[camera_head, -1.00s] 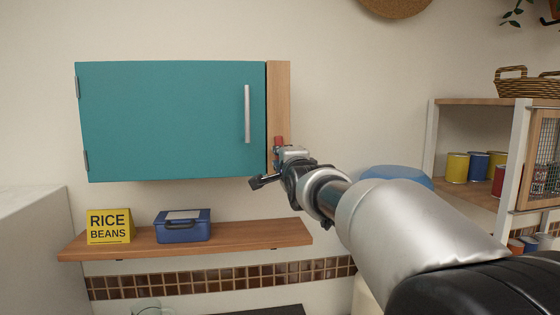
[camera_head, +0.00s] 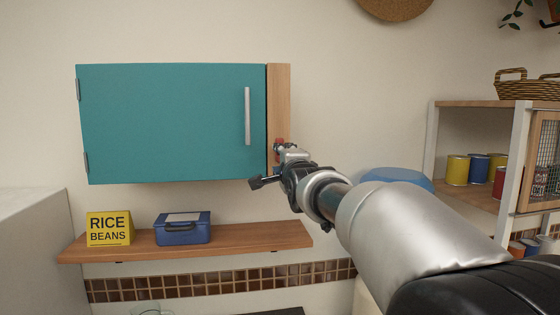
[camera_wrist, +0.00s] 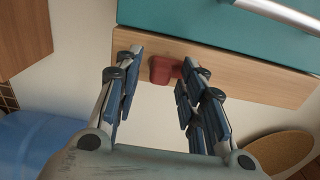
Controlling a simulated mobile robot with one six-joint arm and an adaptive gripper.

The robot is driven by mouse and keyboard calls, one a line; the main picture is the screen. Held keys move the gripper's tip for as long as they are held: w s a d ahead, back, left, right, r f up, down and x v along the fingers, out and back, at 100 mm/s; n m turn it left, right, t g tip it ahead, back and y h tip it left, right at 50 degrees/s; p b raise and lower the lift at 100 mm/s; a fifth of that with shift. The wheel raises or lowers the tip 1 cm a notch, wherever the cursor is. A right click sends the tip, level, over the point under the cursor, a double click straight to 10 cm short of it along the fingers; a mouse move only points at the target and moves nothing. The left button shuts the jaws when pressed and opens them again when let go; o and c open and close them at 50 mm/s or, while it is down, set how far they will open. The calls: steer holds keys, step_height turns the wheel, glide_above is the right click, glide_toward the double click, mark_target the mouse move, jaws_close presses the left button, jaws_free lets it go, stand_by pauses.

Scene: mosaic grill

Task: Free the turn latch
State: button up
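The turn latch is a small red block on the wooden strip at the cabinet's right side. In the wrist view the latch (camera_wrist: 161,71) lies between my two fingertips, with a gap on its left and the right fingertip close to it. I cannot tell whether that fingertip touches it. My gripper (camera_wrist: 160,64) is open around the latch. In the head view my gripper (camera_head: 274,165) is at the strip's lower end and partly hides the latch (camera_head: 279,142). The teal cabinet door (camera_head: 170,125) is shut, with a vertical handle (camera_head: 247,115).
A wooden shelf (camera_head: 240,236) below the cabinet carries a yellow rice-and-beans box (camera_head: 110,229) and a blue lidded box (camera_head: 182,228). A blue rounded object (camera_head: 398,178) is behind my arm. An open shelf unit with cans (camera_head: 458,170) stands at the right.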

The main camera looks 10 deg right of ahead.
steer(key=s, duration=1.2)
steer(key=s+f+n+g+b, duration=0.2)
steer(key=s+f+n+g, duration=0.4)
steer(key=s+f, duration=1.1)
steer(key=s+f+n+g+b, duration=0.2)
steer(key=s+f+n+g, duration=0.5)
steer(key=s+f+n, duration=0.5)
steer(key=s+f, duration=0.6)
steer(key=shift+f+b, duration=0.35)
